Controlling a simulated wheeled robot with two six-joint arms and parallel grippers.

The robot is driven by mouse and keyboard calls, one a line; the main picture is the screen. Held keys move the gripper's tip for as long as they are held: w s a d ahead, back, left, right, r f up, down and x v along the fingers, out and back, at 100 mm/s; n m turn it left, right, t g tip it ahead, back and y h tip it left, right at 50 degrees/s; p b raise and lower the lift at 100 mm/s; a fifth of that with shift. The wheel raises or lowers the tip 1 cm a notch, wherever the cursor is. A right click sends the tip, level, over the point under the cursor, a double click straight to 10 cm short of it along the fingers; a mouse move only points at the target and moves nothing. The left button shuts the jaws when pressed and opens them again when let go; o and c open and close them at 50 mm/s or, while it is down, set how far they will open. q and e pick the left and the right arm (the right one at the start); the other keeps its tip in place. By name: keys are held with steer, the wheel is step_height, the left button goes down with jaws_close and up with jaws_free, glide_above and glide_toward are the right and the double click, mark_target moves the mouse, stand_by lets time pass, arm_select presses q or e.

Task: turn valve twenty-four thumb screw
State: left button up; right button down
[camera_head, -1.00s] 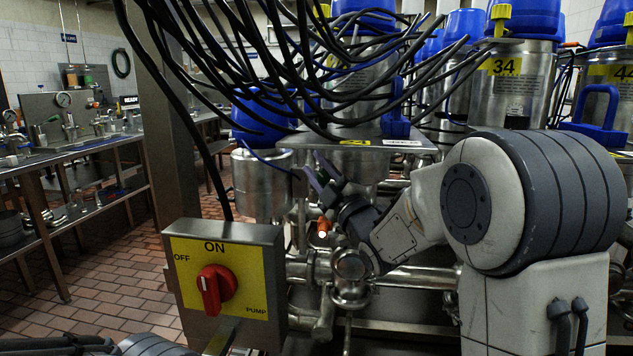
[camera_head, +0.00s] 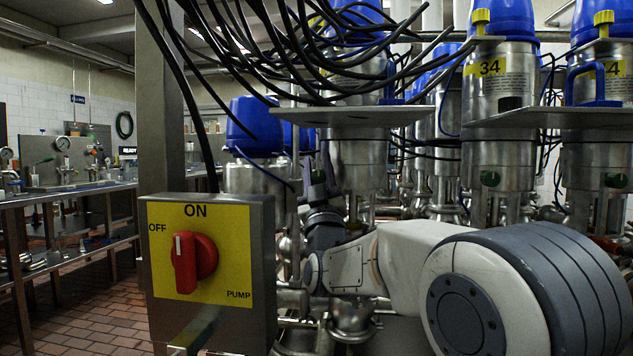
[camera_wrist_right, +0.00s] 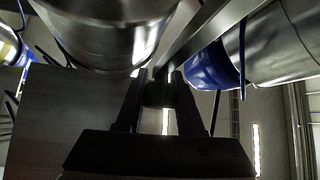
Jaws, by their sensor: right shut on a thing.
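My right gripper (camera_head: 321,180) is below the grey plate (camera_head: 350,115), beside a steel valve body (camera_head: 358,160). Cables hide most of that valve's yellow label, so I cannot read its number. In the right wrist view, the two dark fingers of my gripper (camera_wrist_right: 158,100) close on a small dark green thumb screw (camera_wrist_right: 158,93), just under a steel cylinder (camera_wrist_right: 105,35). The head view does not show this screw clearly behind the fingers. My left gripper is not in view.
A red pump switch (camera_head: 195,262) on a yellow-faced box (camera_head: 158,280) stands close on the left. Black cables (camera_head: 300,50) hang above. The tiled floor at far left is clear.

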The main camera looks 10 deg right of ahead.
steer(key=shift+m+h, duration=0.6)
steer(key=shift+h, duration=0.1)
steer(key=c, duration=0.5)
jaws_free()
steer(key=shift+c, duration=0.2)
steer(key=shift+s+f, duration=0.1)
steer(key=v, duration=1)
steer(key=shift+s, duration=0.15)
